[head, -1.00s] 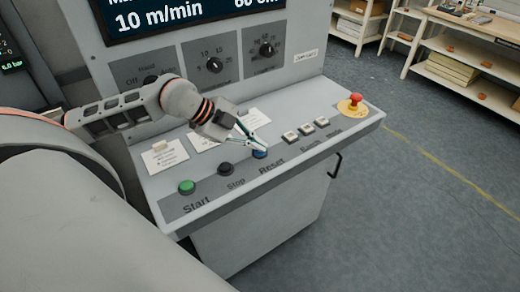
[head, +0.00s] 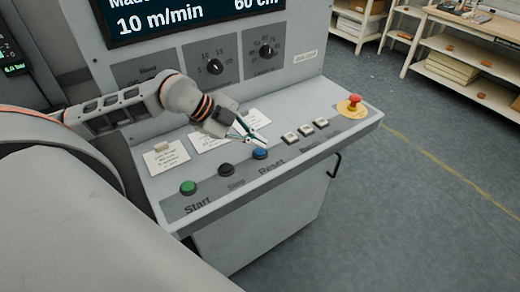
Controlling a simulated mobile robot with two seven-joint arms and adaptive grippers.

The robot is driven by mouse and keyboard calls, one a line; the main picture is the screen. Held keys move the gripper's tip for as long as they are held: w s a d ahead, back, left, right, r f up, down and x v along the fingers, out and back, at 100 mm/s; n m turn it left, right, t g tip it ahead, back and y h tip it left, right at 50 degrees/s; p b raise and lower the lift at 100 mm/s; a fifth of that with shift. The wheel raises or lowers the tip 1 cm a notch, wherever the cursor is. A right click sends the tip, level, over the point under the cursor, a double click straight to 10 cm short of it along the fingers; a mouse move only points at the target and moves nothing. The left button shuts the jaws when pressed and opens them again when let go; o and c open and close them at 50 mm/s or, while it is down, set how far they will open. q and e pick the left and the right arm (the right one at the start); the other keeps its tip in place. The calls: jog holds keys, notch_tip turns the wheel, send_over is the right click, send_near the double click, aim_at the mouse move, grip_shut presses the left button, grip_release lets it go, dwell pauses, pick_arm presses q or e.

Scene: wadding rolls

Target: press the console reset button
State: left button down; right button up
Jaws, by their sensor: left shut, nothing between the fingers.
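The blue reset button (head: 260,154) sits on the sloping console panel (head: 318,162), above the printed word Reset. My left gripper (head: 262,145) is shut and empty. Its fingertips are right at the far edge of the blue button in the picture; I cannot tell whether they touch it. Most of the button's blue top shows. The black stop button (head: 226,170) and the green start button (head: 188,187) are to its left. My right gripper is not in view.
Several white push buttons (head: 306,130) and a red emergency stop (head: 354,103) lie to the right on the panel. Paper cards (head: 166,157) lie behind the buttons. Dials (head: 215,67) and a display (head: 190,15) rise behind. Shelves (head: 465,75) stand at the far right.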

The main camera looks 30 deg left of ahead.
aim_at(257, 151)
pick_arm(q)
jog(key=shift+r, duration=0.1)
jog(key=shift+r+p, duration=1.7)
jog(key=shift+r, duration=0.75)
